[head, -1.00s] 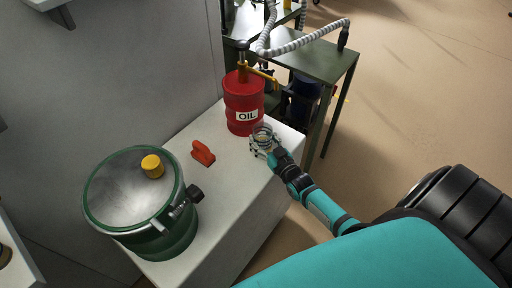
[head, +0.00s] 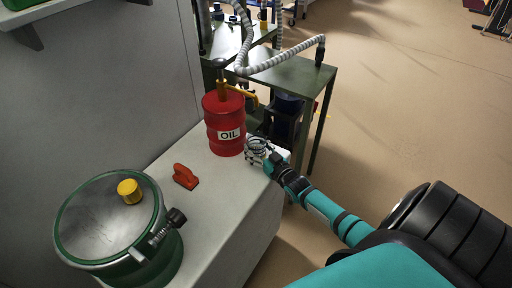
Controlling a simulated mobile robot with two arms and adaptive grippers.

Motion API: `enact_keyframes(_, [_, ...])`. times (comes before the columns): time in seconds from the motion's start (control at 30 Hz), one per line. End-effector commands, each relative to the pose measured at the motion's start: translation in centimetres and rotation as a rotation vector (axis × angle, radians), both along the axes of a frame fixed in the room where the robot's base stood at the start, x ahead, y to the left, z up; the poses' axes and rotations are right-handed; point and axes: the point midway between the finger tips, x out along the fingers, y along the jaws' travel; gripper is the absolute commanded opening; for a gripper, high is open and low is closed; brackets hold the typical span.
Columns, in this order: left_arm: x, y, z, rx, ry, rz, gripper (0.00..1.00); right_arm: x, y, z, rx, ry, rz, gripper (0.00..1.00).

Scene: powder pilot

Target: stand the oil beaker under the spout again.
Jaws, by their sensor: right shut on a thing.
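The red oil drum (head: 224,124) stands upright on a pale counter, with a yellow pump and spout (head: 248,98) on top. The spout points to the right, toward the counter's edge. My right gripper (head: 257,149) is beside the drum's lower right side, near the counter's end. It is shut on a small clear beaker (head: 257,143), mostly hidden by the fingers. The beaker is below the spout in the picture; I cannot tell whether it touches the counter or is directly underneath. My left gripper is not in view.
The pale counter (head: 222,195) also holds an orange-red handled object (head: 185,177) and a green drum with a metal lid (head: 108,215). A green table (head: 290,78) with a ribbed hose stands behind. Open floor lies to the right.

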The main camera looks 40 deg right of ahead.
Motion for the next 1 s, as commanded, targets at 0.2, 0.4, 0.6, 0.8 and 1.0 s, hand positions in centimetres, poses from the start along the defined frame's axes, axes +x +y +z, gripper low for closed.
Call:
enact_keyframes(0.2, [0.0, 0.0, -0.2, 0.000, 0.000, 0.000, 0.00, 0.0, 0.0, -0.1, 0.000, -0.001, 0.000, 0.02])
enact_keyframes(0.4, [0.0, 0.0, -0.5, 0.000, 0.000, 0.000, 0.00, 0.0, 0.0, -0.5, -0.001, -0.001, 0.000, 0.02])
enact_keyframes(0.6, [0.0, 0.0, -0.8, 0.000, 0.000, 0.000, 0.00, 0.0, 0.0, -0.9, -0.001, -0.001, 0.000, 0.02])
enact_keyframes(0.8, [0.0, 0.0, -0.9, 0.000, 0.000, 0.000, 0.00, 0.0, 0.0, -1.1, -0.001, -0.001, 0.000, 0.64])
enact_keyframes(1.0, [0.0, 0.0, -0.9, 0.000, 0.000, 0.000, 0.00, 0.0, 0.0, -1.1, -0.001, -0.001, 0.000, 0.89])
